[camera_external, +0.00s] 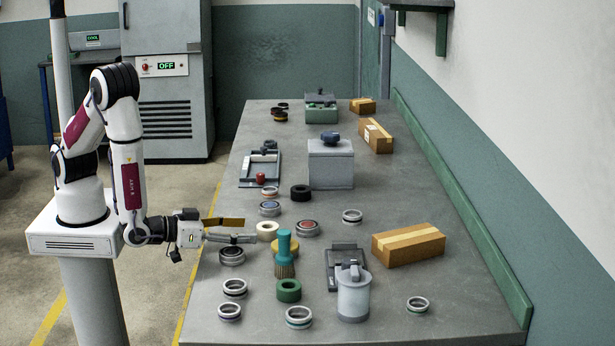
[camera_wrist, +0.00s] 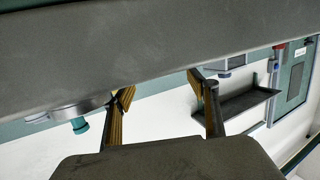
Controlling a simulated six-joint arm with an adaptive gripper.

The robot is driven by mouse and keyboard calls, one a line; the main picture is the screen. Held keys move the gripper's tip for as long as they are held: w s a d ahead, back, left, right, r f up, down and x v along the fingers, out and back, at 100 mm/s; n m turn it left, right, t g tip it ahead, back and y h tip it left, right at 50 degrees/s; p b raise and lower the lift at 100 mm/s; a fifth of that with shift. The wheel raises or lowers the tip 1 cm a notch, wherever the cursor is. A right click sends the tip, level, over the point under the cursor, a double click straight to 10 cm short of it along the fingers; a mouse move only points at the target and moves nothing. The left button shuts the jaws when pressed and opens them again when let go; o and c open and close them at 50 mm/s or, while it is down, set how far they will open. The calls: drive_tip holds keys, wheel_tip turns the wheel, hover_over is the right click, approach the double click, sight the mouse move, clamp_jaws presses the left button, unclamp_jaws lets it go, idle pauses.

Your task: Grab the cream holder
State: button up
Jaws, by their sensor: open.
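The cream holder (camera_external: 267,228) is a small pale ring on the grey table, near its left side in the external view. My gripper (camera_external: 250,230) reaches in from the left, level and low over the table. Its two fingers are apart, and their tips are just left of the cream holder. I cannot tell from this view whether they touch it or are above it. In the wrist view, my open fingers (camera_wrist: 160,92) have nothing visible between them. I cannot make out the cream holder there.
A dark-topped ring (camera_external: 232,256) lies under my gripper. A red-centred ring (camera_external: 307,229) sits to the right. A green holder (camera_external: 289,290) and a white canister (camera_external: 353,295) are nearer the front.

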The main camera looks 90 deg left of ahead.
sight(259, 227)
drive_tip(key=shift+x, duration=2.5)
drive_tip(key=c, duration=1.2)
